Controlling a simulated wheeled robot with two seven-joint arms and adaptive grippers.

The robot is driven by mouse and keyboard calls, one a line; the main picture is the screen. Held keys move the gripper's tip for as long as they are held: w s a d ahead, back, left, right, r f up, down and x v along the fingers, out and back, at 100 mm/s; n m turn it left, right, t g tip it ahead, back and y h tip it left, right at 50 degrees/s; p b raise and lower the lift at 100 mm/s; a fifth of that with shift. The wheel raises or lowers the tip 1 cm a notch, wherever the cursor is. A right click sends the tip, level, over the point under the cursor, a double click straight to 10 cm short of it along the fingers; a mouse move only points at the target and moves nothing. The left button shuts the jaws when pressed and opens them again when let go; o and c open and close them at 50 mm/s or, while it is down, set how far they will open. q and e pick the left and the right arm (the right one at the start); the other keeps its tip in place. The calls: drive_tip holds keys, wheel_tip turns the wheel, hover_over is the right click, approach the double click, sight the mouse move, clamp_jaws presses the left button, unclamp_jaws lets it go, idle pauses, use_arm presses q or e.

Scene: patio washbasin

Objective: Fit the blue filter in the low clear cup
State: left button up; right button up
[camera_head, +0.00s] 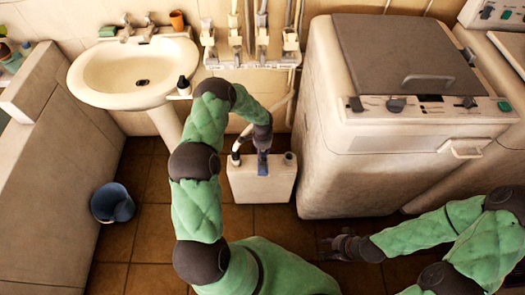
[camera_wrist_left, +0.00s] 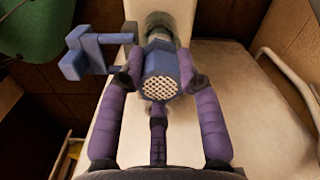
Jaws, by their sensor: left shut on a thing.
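The blue filter (camera_wrist_left: 160,72), a short faceted cylinder with a pale mesh end, sits between the purple fingers of my left gripper (camera_wrist_left: 159,82), which is shut on it. In the head view, the filter (camera_head: 262,164) shows as a small blue piece below my left gripper (camera_head: 262,150), at the cream box. In the left wrist view a clear, glassy round part (camera_wrist_left: 160,27), perhaps the low cup, lies just beyond the filter; I cannot tell whether they touch. My right gripper (camera_head: 334,248) is low over the floor, apart from the box; its fingers are too small to read.
The cream box (camera_head: 262,187) stands on the tiled floor with a dark round opening (camera_head: 289,158) at its right. A blue angular fitting (camera_wrist_left: 82,50) sits beside the filter. A washbasin (camera_head: 137,75), blue bucket (camera_head: 112,203) and washing machine (camera_head: 400,130) surround it.

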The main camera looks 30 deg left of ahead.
use_arm(q)
drive_tip(key=shift+b, duration=0.3)
idle(0.8)
drive_tip(key=shift+f+b, duration=0.35)
drive_tip(key=shift+r+p, duration=0.5)
drive_tip(key=shift+r, duration=0.35)
idle(1.3)
drive_tip(key=shift+f+b, duration=0.85)
drive_tip(key=shift+r+p, duration=0.45)
drive_tip(key=shift+r, duration=0.4)
idle(1.3)
drive_tip(key=shift+f+b, duration=0.8)
drive_tip(key=o, duration=0.9)
drive_tip(key=shift+c, duration=0.2)
